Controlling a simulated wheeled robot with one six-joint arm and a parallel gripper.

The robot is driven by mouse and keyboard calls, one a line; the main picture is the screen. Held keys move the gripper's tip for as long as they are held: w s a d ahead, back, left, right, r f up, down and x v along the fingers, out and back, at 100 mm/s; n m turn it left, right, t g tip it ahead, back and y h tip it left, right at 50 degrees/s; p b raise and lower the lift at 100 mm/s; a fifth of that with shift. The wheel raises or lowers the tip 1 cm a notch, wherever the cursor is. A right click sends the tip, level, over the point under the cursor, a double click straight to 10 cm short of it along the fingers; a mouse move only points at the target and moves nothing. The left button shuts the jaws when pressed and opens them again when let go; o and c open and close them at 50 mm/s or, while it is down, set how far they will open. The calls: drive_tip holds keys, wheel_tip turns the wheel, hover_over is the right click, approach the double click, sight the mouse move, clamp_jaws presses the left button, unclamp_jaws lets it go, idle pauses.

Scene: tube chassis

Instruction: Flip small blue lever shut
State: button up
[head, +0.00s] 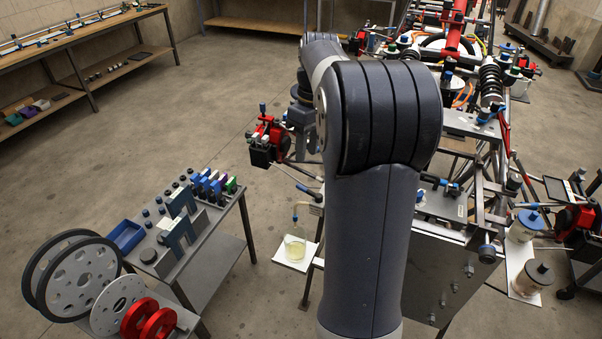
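My arm rises through the middle of the head view and bends away at the top. The dark end of my arm, with my gripper (302,150), hangs just left of the big joint housing. It is small and partly hidden, so I cannot tell whether its fingers are apart. Left of it is a red and black device (266,140) with a small blue upright part (262,108) on top. Another small blue part (453,189) sits on the chassis right of my arm. I cannot tell which blue part is the lever. My arm hides part of the chassis.
The tube chassis (466,207) fills the right side. A small cart (217,232) with blocks and wheels stands at lower left. A jar (295,246) of pale liquid stands on a white sheet beside the chassis. A long bench (75,37) is at upper left; open floor lies between.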

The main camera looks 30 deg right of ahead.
sight(302, 186)
drive_tip(key=f, duration=0.3)
drive_tip(key=a+f, duration=0.1)
drive_tip(key=f, duration=0.5)
drive_tip(key=shift+s+a, duration=0.2)
drive_tip(key=shift+s, duration=0.1)
drive_tip(key=shift+c, duration=0.2)
clamp_jaws()
